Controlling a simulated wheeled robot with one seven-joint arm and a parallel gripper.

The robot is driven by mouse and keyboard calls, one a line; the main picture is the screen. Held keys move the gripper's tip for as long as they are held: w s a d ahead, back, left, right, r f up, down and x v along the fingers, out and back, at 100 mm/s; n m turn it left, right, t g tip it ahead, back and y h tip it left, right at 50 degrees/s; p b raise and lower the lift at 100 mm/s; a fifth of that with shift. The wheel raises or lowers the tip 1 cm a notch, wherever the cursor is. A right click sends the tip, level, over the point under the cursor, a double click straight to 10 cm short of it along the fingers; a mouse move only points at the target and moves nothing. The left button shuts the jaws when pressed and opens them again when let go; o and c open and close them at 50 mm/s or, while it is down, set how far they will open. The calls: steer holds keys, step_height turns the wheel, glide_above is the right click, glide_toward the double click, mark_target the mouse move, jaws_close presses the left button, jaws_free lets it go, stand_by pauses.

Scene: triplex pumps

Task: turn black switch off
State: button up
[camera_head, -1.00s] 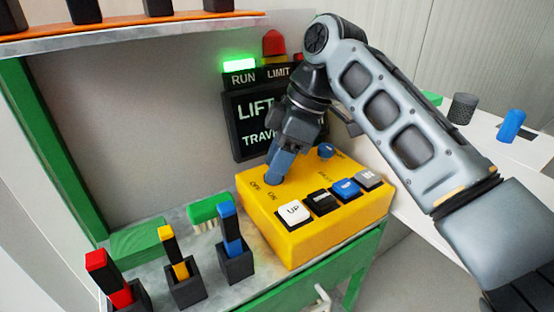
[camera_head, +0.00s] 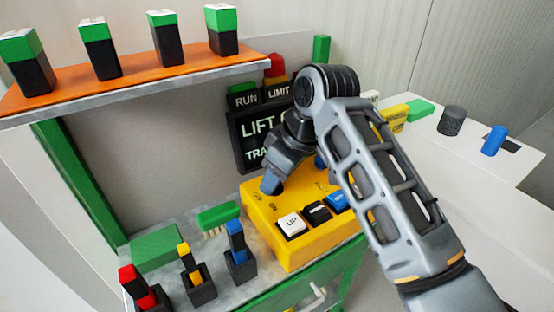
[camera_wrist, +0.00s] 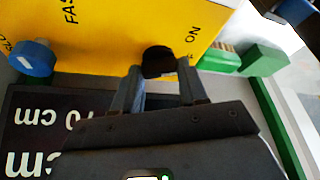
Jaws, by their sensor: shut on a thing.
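The yellow control box (camera_head: 290,245) stands on the workbench, with "OFF" and "ON" lettering near its left corner. In the wrist view the black switch (camera_wrist: 158,62) is a round dark knob on the yellow face (camera_wrist: 110,30), beside the word "ON". My gripper (camera_wrist: 160,70) has one finger on each side of the knob and is shut on it. In the head view my gripper (camera_head: 271,185) reaches down to the box and hides the knob. The RUN lamp (camera_head: 243,96) on the dark sign is unlit.
A blue knob (camera_wrist: 32,58) sits on the same box. White UP (camera_head: 291,224), black (camera_head: 317,211) and blue (camera_head: 338,200) buttons line its front. Several coloured blocks stand in holders at front left. An orange shelf (camera_head: 130,85) with green-black blocks overhangs at upper left.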

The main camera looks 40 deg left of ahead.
steer(key=m+t+p, duration=0.1)
steer(key=m+p, duration=0.2)
steer(key=shift+s+r, duration=0.1)
steer(key=shift+r, duration=0.1)
steer(key=shift+f+m+t+p, duration=0.1)
steer(key=shift+m+t+p, duration=0.3)
steer(key=shift+m+p, duration=0.5)
steer(key=shift+m, duration=0.3)
steer(key=o, duration=0.8)
steer(key=shift+f, duration=0.1)
steer(key=b+v, duration=0.1)
steer(key=v, duration=0.7)
steer(key=shift+a, duration=0.15)
steer(key=shift+s+f, duration=0.1)
steer(key=shift+s, duration=0.05)
